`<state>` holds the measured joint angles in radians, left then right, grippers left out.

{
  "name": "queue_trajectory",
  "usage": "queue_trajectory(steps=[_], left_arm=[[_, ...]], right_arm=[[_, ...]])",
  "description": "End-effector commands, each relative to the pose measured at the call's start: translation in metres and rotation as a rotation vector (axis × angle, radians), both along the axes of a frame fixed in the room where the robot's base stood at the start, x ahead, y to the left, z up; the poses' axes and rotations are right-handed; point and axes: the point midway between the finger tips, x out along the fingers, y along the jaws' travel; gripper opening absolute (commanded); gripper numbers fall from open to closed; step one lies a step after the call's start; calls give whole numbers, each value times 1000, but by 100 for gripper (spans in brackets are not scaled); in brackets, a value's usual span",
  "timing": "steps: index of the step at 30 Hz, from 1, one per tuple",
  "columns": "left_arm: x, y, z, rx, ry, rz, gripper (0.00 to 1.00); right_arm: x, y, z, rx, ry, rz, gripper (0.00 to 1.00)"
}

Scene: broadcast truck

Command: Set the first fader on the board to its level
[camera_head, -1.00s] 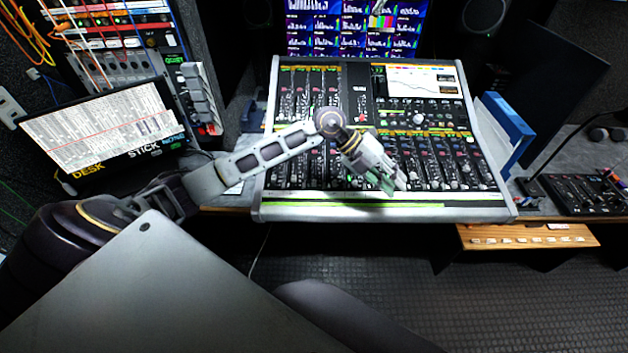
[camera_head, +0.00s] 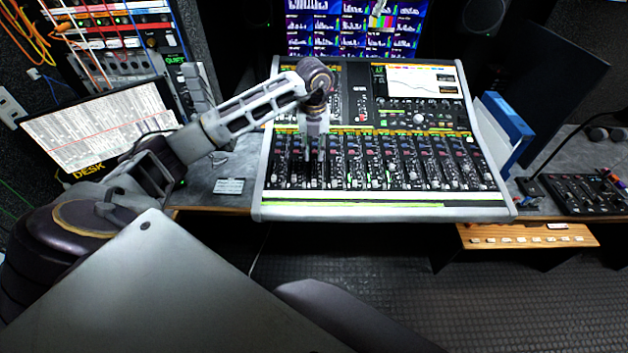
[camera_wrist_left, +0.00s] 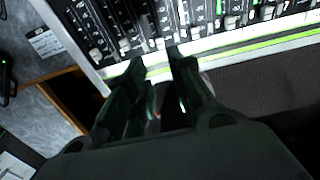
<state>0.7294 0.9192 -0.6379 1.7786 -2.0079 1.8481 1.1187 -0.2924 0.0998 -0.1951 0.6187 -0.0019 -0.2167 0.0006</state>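The board (camera_head: 380,212) is a large grey mixing console with rows of faders and knobs. Its lower bank has a row of faders; the first fader (camera_head: 276,181) is at the far left. In the left wrist view, the first fader's pale cap (camera_wrist_left: 95,55) is at the board's left end, beside its frame. My left gripper (camera_head: 313,158) hangs over the left part of the lower bank, to the right of the first fader. In the left wrist view its dark fingers (camera_wrist_left: 159,57) are apart with nothing between them. Contact with the board cannot be told. My right gripper is out of view.
A label card (camera_head: 229,186) lies on the desk left of the board. A tilted laptop-like screen (camera_head: 100,130) stands further left. A blue binder (camera_head: 507,125) and a small mixer (camera_head: 585,193) are at the right. Monitors (camera_head: 355,28) stand behind.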

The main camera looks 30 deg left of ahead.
Motion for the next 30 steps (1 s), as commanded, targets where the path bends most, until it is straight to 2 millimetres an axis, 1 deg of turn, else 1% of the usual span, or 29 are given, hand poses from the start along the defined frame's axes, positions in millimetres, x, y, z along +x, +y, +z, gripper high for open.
queue_trajectory(steps=[8,14,20,30], left_arm=[[0,-1,-1,-2,0,-1,23],[-1,-1,-7,-3,3,-1,23],[-1,-1,-25,-3,3,-1,23],[-1,-1,-69,-4,3,-1,23]], right_arm=[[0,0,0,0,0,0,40],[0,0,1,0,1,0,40],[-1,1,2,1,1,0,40],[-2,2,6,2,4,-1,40]])
